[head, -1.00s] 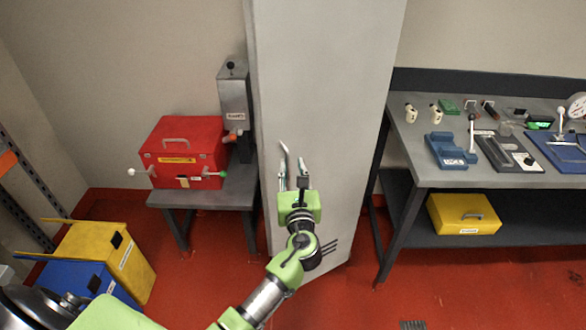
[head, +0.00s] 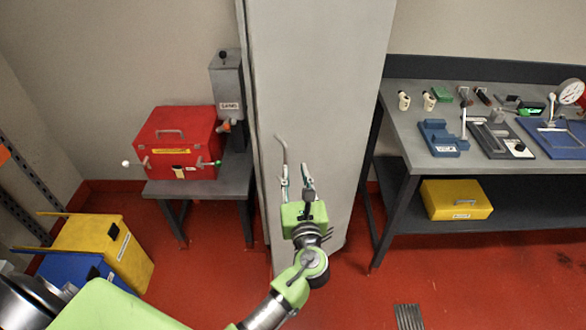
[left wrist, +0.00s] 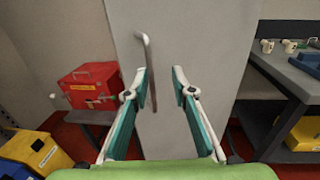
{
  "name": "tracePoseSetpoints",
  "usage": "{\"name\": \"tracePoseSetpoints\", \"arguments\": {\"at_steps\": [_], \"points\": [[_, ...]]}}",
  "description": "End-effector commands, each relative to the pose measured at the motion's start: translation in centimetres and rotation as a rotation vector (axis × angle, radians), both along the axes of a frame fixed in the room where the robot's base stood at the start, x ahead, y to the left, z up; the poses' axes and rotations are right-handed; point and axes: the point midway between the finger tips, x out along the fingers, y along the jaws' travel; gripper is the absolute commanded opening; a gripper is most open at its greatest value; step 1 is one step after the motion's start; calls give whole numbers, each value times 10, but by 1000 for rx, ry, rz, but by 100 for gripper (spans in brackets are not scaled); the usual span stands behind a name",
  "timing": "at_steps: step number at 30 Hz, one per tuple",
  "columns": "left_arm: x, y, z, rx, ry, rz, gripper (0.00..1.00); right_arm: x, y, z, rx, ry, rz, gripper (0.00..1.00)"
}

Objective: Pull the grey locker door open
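The grey locker (head: 325,75) stands tall in the middle of the head view, and its front also fills the middle of the left wrist view (left wrist: 205,40). No gap shows at its door, which looks closed. The thin upright handle bar (head: 281,150) is on the door; its upper part shows clearly in the left wrist view (left wrist: 148,60). My left gripper (head: 295,178) is open in front of the door. In the left wrist view (left wrist: 163,78) the handle appears between the fingertips, close to the left one. I cannot tell whether they touch. My right gripper is not in view.
A red box (head: 178,135) and a grey device (head: 229,90) stand on a low table (head: 235,178) left of the locker. A workbench (head: 420,170) with fixtures stands right, with a yellow case (head: 455,199) on its shelf. Yellow and blue bins (head: 115,245) are at lower left.

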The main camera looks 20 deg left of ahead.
Motion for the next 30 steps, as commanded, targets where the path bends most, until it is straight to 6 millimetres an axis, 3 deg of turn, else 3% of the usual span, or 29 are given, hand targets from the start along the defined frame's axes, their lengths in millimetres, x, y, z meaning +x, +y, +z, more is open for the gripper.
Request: {"name": "tracePoseSetpoints", "arguments": {"at_steps": [30], "points": [[-52,-49,0,-1,1,0,24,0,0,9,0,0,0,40]]}}
